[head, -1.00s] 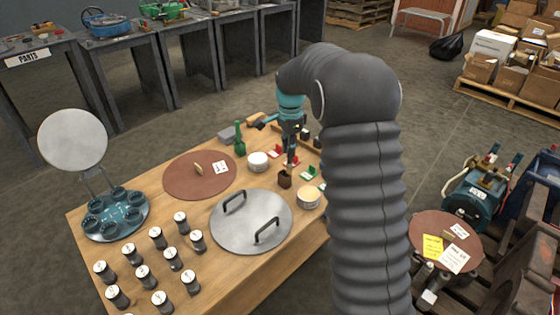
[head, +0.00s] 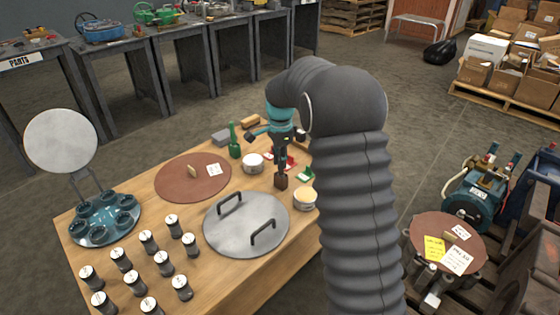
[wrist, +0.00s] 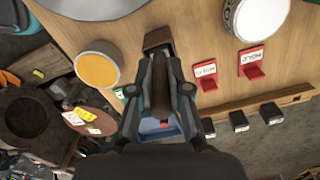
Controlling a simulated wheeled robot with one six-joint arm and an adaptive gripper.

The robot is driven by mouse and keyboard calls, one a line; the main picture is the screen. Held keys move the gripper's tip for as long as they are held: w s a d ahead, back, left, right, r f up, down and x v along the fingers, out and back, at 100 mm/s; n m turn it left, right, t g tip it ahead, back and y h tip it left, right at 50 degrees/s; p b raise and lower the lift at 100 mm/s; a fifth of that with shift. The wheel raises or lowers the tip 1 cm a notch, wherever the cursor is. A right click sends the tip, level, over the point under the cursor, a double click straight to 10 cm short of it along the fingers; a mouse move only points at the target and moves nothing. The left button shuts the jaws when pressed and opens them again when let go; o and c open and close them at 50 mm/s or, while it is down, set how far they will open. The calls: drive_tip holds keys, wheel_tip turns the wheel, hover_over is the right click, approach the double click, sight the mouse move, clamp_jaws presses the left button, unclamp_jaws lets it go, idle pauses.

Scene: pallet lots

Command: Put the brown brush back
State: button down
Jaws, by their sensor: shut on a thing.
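My gripper (head: 281,168) points down over the right part of the wooden table. It is shut on the handle of the brown brush (head: 281,182). In the wrist view, my gripper (wrist: 161,85) shows the brush's brown block (wrist: 157,38) beyond the fingertips, with the handle between the fingers. I cannot tell whether the block touches the table. A green brush (head: 234,141) stands upright farther back to the left. Labelled red markers (wrist: 206,75) and a green marker (head: 304,174) lie close to the brown brush.
A tin with a yellow top (head: 305,199) and a white-topped tin (head: 253,163) stand near the gripper. A steel lid with two handles (head: 246,224) lies in front. A brown disc (head: 193,177) and several dark canisters (head: 148,241) are to the left.

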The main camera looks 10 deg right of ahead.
drive_tip(key=shift+f, duration=0.15)
drive_tip(key=c, duration=1.1)
unclamp_jaws()
